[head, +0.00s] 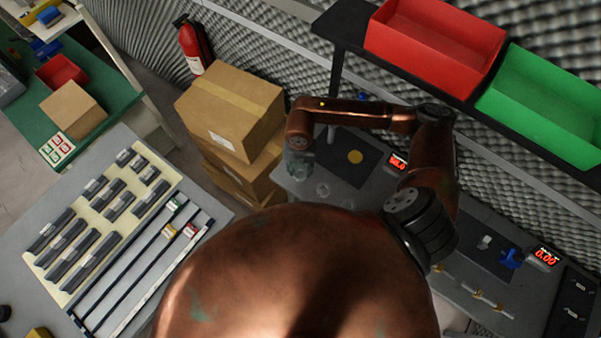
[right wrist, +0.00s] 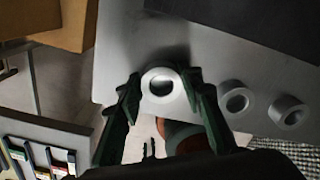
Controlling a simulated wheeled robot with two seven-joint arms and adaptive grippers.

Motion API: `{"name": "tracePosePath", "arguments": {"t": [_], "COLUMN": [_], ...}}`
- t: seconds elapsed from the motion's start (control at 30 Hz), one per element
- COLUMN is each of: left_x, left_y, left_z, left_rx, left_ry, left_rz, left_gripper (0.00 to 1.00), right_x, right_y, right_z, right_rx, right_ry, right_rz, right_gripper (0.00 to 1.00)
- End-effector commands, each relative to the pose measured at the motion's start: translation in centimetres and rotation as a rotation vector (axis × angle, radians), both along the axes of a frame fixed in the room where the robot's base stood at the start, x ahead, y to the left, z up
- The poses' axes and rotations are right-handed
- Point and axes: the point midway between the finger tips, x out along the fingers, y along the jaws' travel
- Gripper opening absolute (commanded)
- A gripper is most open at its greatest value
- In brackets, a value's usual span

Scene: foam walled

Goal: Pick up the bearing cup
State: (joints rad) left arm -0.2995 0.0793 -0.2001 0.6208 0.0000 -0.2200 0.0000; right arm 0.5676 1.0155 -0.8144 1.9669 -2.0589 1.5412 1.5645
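Several pale ring-shaped bearing cups are on the grey bench. One cup (right wrist: 147,92) lies between the fingertips of my right gripper (right wrist: 162,82) in the right wrist view. The fingers are apart, one on each side, with a narrow gap showing at either side. Two more cups, one in the middle (right wrist: 228,103) and one farther right (right wrist: 279,112), lie to the right of the gripper. In the head view my right gripper (head: 299,163) points down at the bench's left end, with cups (head: 322,190) beside it. My left gripper is not in view.
Stacked cardboard boxes (head: 229,108) stand just left of the bench. A shelf with a red bin (head: 434,45) and a green bin (head: 545,102) runs above it.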

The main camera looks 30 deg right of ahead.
Motion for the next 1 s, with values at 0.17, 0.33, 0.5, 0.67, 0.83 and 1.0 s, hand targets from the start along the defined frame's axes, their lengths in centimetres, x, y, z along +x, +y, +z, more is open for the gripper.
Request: {"name": "tracePosePath", "arguments": {"t": [0.17, 0.33, 0.5, 0.67, 0.83, 1.0], "left_x": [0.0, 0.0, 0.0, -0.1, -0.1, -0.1], "left_y": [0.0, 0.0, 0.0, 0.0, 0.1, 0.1], "left_z": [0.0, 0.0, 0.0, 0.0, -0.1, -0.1], "left_rx": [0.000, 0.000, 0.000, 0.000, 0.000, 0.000], "left_ry": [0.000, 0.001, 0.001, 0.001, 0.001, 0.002], "left_rz": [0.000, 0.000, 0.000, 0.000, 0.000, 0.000], "left_gripper": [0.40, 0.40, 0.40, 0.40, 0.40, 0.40], "right_x": [0.0, 0.0, -0.1, -0.1, 0.0, -0.1], "right_y": [0.0, 0.0, 0.0, 0.0, 0.0, 0.2], "right_z": [0.0, -0.1, -0.1, -0.1, 0.9, 3.5], "right_rx": [0.000, 0.000, 0.000, 0.000, 0.000, 0.001], "right_ry": [0.000, 0.001, 0.001, 0.001, 0.000, -0.003], "right_rz": [0.000, 0.000, 0.000, 0.000, -0.001, 0.003], "right_gripper": [0.19, 0.08, 0.03, 0.03, 0.03, 0.03]}}
